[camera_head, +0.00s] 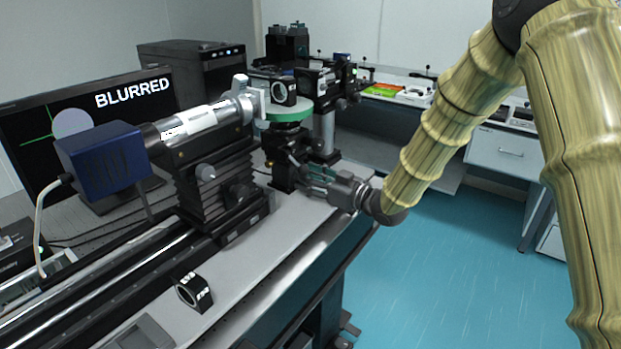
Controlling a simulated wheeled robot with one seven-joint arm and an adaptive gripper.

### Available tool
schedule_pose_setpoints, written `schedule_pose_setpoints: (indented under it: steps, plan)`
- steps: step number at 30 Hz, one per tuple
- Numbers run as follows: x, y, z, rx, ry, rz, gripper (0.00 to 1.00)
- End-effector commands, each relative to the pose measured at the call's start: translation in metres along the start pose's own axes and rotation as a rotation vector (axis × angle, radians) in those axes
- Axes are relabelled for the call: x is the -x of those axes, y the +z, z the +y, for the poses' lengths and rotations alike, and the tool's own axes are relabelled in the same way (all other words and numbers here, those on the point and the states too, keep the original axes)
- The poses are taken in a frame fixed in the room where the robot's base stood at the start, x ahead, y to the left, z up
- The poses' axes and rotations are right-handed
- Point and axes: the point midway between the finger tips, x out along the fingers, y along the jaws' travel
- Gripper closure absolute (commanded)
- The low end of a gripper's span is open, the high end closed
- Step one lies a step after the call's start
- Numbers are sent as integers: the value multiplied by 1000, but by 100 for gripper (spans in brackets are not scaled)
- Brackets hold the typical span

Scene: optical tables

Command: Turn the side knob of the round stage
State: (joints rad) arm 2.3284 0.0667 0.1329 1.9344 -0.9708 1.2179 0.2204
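The round stage (289,112) has a green disc top and stands on a dark post mount at the centre, on the optical table. A black ring-shaped optic holder (284,92) stands upright on the disc. My gripper (308,177) reaches in from the right, just below and to the right of the disc, with its fingers pointing left at the dark mount. The side knob cannot be made out; the fingers and dark parts overlap there. I cannot tell whether the fingers touch it or whether they are open or shut.
A blue camera (100,160) and white lens tube (198,122) sit left of the stage on a black rail. A monitor (30,135) reading "BLURRED" stands behind. A loose black ring holder (193,292) lies near the table's front edge. The blue floor (450,270) at right is clear.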

Motion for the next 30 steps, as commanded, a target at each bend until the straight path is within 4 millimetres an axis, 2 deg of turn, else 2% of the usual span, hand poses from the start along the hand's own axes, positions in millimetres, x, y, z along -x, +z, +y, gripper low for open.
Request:
schedule_pose_setpoints:
  steps: [1,5,11,22,30]
  plan:
    - [0,0,0,0,0,0,74]
    - [0,0,0,0,0,0,97]
    - [0,1,0,26,0,0,97]
    - [0,3,0,323,0,0,97]
    - [0,0,0,396,0,0,97]
